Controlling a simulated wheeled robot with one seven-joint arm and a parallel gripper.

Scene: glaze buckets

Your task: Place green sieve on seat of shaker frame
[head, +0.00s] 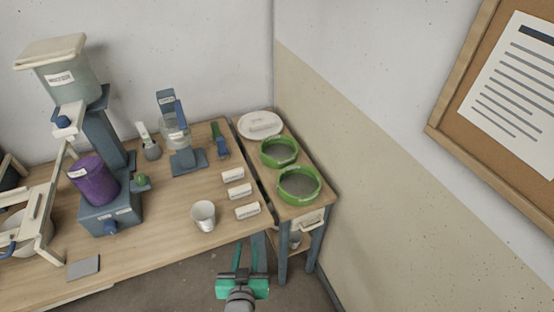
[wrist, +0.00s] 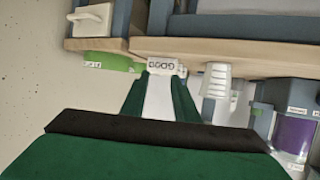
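Two green-rimmed sieves with grey mesh rest on the small side table (head: 292,213) in the head view: a rear sieve (head: 279,151) and a front sieve (head: 299,184). Part of a green sieve rim (wrist: 108,62) shows in the wrist view. My gripper (head: 248,246) is in front of the tables, apart from both sieves, to the lower left of the front one. Its green fingers are spread with nothing between them, also in the wrist view (wrist: 159,92). A cream frame (head: 45,212) with a blue handle, perhaps the shaker frame, is cut off at the left; its seat is not clear.
The wooden workbench (head: 160,225) carries a white cup (head: 204,215), several white label blocks (head: 247,211), a purple container (head: 94,180) on a blue base, and a blue stand (head: 188,162). A white plate (head: 260,125) lies behind the sieves. The wall stands close to the right.

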